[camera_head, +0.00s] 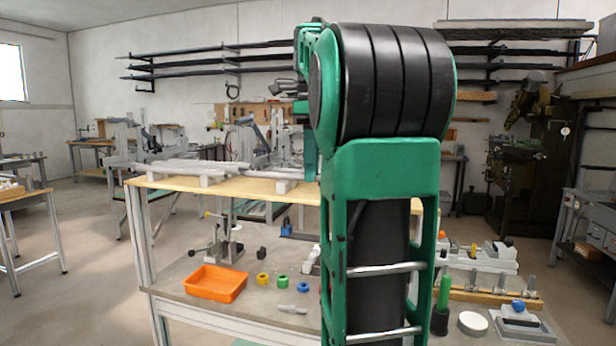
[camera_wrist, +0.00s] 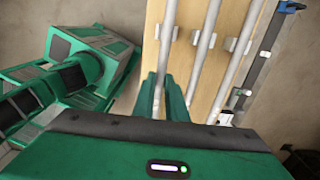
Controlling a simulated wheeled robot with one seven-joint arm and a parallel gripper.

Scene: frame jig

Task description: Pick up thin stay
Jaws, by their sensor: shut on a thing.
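In the wrist view, my gripper (camera_wrist: 164,92) has its green fingers closed on a thin grey rod, the thin stay (camera_wrist: 166,45). The stay runs up from between the fingers to the top edge, over the left part of a pale wooden board. Its lower end is hidden by my gripper body, and I cannot tell whether it touches its supports. In the head view my own arm hides most of the work area, and I cannot make out the stay there.
Two more grey rods (camera_wrist: 206,40) lie right of the stay, with small grey blocks (camera_wrist: 230,44) beside them. A dark rail (camera_wrist: 262,55) borders the board. In the head view, the wooden tabletop (camera_head: 150,184) carries frame parts; an orange tray (camera_head: 215,284) sits on the lower shelf.

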